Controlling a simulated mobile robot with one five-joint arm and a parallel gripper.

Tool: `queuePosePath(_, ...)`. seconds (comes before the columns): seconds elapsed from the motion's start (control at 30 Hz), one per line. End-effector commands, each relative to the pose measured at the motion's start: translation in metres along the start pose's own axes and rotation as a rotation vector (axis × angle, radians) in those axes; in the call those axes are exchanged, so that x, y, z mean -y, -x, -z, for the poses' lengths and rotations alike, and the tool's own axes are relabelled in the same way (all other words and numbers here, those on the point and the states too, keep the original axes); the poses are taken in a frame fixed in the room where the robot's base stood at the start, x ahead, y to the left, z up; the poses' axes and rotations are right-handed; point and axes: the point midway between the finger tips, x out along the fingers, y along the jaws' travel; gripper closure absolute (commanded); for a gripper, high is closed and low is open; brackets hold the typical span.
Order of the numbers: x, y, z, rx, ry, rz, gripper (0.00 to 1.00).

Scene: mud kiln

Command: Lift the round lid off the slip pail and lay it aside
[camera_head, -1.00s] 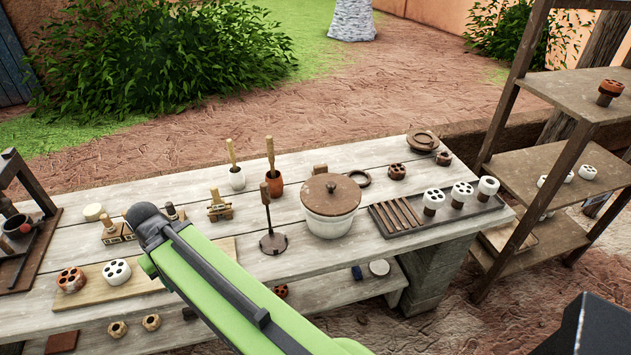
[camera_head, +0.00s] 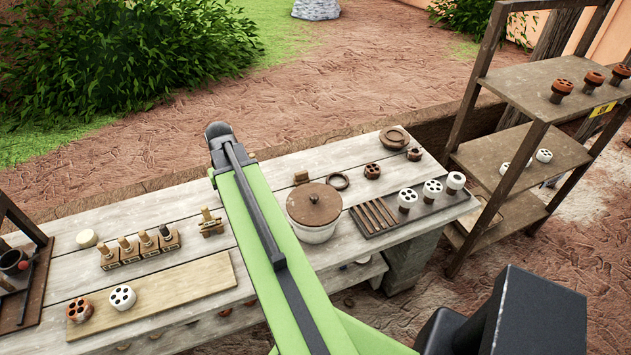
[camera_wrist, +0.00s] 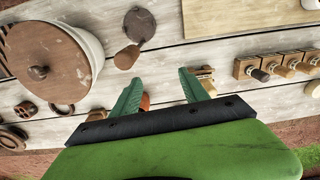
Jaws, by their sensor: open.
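The slip pail (camera_head: 313,233) is a pale, round vessel on the plank table, right of my green arm in the head view. Its round brown lid (camera_head: 315,204) with a small knob lies on top. In the wrist view the lid (camera_wrist: 47,62) and the pail's pale side (camera_wrist: 88,35) show at the upper left. My gripper (camera_wrist: 158,84) has green fingers spread apart with nothing held between them. It is above the table, apart from the lid, which lies to its left in the wrist view. The gripper itself is hidden in the head view.
A dark tray (camera_head: 427,214) with sticks and white pieces stands right of the pail. A dark ring (camera_head: 338,182) lies behind it. A round-footed tool (camera_wrist: 139,25) and an orange cup (camera_wrist: 145,101) are near my fingers. A wooden shelf (camera_head: 516,150) stands at the right.

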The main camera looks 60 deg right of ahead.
Motion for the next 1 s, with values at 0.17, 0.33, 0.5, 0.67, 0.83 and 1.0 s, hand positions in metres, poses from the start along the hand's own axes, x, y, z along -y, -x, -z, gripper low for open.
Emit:
queuePosePath(0.17, -0.157, 0.084, -0.012, 0.0, -0.268, 0.0, 0.48)
queuePosePath(0.33, -0.236, 0.109, -0.039, 0.0, -0.411, 0.001, 0.48)
queuePosePath(0.5, -0.254, 0.109, -0.047, 0.0, -0.443, 0.001, 0.48)
queuePosePath(0.67, -0.253, 0.097, -0.047, 0.0, -0.442, 0.0, 0.48)
queuePosePath(0.83, -0.253, 0.064, -0.047, 0.0, -0.442, 0.0, 0.48)
queuePosePath(1.0, -0.253, 0.027, -0.047, 0.0, -0.442, 0.0, 0.48)
